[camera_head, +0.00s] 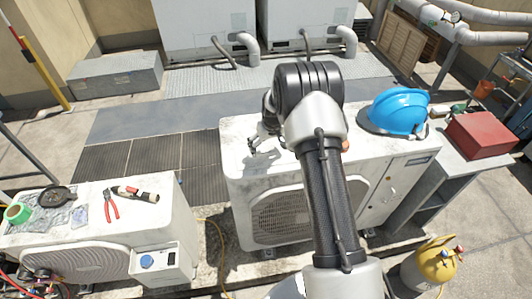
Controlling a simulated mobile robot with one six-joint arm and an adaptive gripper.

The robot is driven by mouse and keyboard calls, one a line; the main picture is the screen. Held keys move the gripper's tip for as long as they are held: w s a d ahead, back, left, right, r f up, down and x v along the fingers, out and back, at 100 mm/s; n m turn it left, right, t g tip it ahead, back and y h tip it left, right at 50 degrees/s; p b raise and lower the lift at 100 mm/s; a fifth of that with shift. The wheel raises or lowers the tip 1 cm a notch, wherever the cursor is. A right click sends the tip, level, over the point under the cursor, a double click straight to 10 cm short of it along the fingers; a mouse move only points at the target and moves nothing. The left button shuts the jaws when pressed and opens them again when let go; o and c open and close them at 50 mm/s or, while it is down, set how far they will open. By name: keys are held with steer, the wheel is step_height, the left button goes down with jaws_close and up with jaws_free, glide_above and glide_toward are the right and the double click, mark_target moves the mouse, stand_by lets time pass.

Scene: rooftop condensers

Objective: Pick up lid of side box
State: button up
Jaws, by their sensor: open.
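A small white side box (163,272) is fixed to the front right corner of the left condenser. My gripper (262,150) is open over the top of the middle condenser, far to the upper right of the side box. My arm hides part of the gripper. Nothing shows between its fingers.
The left condenser (82,240) bears red pliers (110,205), a green tape roll (18,213) and other tools. The middle condenser (237,186) bears a blue hard hat (400,111). A red toolbox (480,135) stands right. A yellow hose (218,240) runs between the condensers.

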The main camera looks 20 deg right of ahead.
steer(key=shift+x, duration=1.2)
steer(key=c, duration=1.2)
steer(key=shift+c, duration=0.2)
steer(key=shift+r, duration=0.15)
